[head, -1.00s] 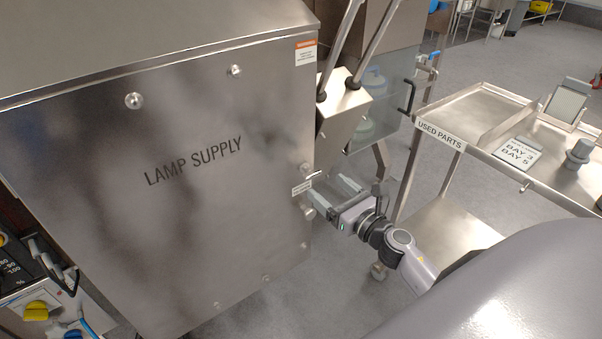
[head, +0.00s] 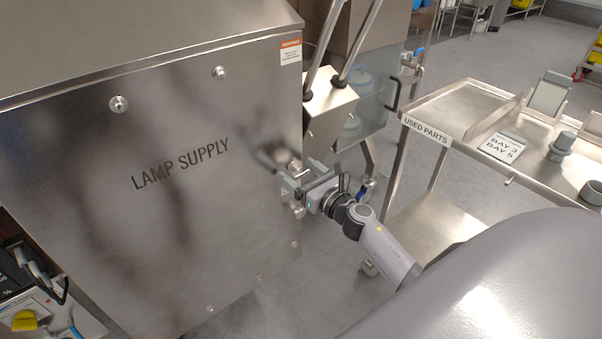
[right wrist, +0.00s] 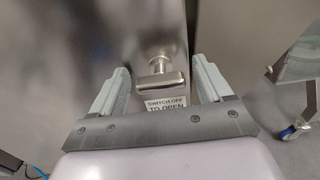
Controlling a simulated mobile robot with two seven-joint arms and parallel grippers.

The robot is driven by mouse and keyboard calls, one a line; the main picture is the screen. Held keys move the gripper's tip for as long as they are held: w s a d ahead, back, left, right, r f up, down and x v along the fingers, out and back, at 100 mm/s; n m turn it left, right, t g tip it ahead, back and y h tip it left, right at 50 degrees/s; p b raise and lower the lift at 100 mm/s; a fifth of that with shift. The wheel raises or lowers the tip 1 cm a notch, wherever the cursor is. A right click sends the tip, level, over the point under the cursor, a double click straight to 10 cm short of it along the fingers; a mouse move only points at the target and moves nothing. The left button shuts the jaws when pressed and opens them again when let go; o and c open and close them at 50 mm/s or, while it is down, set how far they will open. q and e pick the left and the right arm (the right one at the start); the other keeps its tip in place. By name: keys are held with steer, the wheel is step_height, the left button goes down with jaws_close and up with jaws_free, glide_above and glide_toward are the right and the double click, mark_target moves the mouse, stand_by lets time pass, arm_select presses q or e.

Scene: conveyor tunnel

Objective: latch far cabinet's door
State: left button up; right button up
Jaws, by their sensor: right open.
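The steel cabinet (head: 90,190) marked LAMP SUPPLY fills the left of the head view. Its door front lies flat to the box, as far as I can see. At the door's right edge is a T-shaped latch handle (right wrist: 160,82), its crossbar lying level in the right wrist view. A "switch off to open" label (right wrist: 166,104) sits just below it. My right gripper (head: 295,170) is open at that edge. In the right wrist view its fingers (right wrist: 160,68) stand on either side of the handle, with gaps on both sides. My left gripper is out of view.
A steel trolley (head: 427,130) marked USED PARTS stands to the right. A glass-fronted unit (head: 375,115) with a black handle is behind the cabinet. A sloped steel box (head: 325,110) with rods is close above my right gripper. Grey floor (head: 300,290) is clear below.

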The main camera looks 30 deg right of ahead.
steer(key=c, duration=1.1)
steer(key=shift+o, duration=0.3)
steer(key=m, duration=0.8)
steer(key=shift+p, duration=0.35)
steer(key=m, duration=0.5)
steer(key=shift+p, duration=0.4)
steer(key=m, duration=0.3)
steer(key=shift+p, duration=0.4)
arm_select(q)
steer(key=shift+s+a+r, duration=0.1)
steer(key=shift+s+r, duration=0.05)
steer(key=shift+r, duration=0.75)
arm_select(e)
steer(key=shift+m, duration=0.9)
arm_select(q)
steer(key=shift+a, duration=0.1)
